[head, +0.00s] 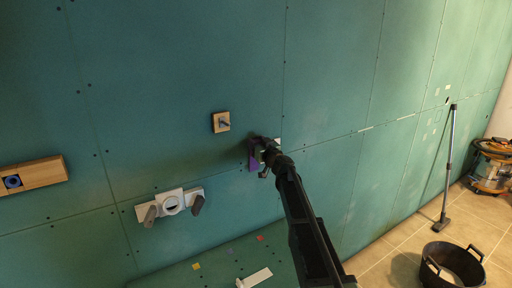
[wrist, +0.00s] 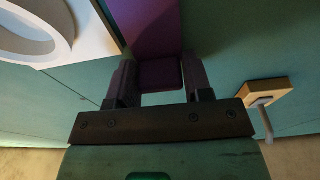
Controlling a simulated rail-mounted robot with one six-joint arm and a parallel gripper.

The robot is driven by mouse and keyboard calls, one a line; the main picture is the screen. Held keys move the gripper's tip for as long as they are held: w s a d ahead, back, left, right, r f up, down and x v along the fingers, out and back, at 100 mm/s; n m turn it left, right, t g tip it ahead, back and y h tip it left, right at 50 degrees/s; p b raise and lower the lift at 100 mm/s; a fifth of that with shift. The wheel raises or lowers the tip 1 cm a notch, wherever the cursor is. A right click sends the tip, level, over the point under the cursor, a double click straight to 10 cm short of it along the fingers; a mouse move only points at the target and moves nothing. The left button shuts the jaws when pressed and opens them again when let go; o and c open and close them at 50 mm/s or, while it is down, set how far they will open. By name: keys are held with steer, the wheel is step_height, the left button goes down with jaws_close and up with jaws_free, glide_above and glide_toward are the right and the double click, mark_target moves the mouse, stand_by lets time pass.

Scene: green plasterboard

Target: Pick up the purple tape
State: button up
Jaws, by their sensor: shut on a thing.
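The purple tape (head: 254,158) shows in the head view as a small purple shape at the green wall, just left of my gripper (head: 266,152). In the wrist view a dark purple block (wrist: 160,73) lies between the two fingers of my gripper (wrist: 160,88), with a broader purple surface (wrist: 152,22) behind it. My gripper is shut on the purple piece. The gripper and its shadow hide part of the tape, and I cannot tell whether it touches the wall.
A wooden block with a peg (head: 221,122) is on the wall, up and left of my gripper. A white fixture (head: 171,203) is lower left, and a wooden holder (head: 32,175) is far left. A shelf (head: 215,262) is below. A black tub (head: 452,266) stands on the floor at right.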

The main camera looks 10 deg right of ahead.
mark_target(253, 120)
steer(key=r+p, duration=0.3)
steer(key=r, duration=0.1)
steer(key=r+p, duration=0.3)
steer(key=p, duration=0.1)
steer(key=shift+s+r, duration=0.2)
steer(key=shift+r, duration=0.2)
steer(key=shift+s+d+f+b, duration=0.2)
steer(key=shift+s+f, duration=0.1)
steer(key=shift+s, duration=0.2)
steer(key=shift+s+d+f+b, duration=0.15)
steer(key=shift+s+d+f, duration=0.1)
steer(key=shift+s, duration=0.2)
steer(key=r+v, duration=0.2)
steer(key=v, duration=1.5)
steer(key=shift+s+r, duration=0.3)
steer(key=shift+r, duration=0.1)
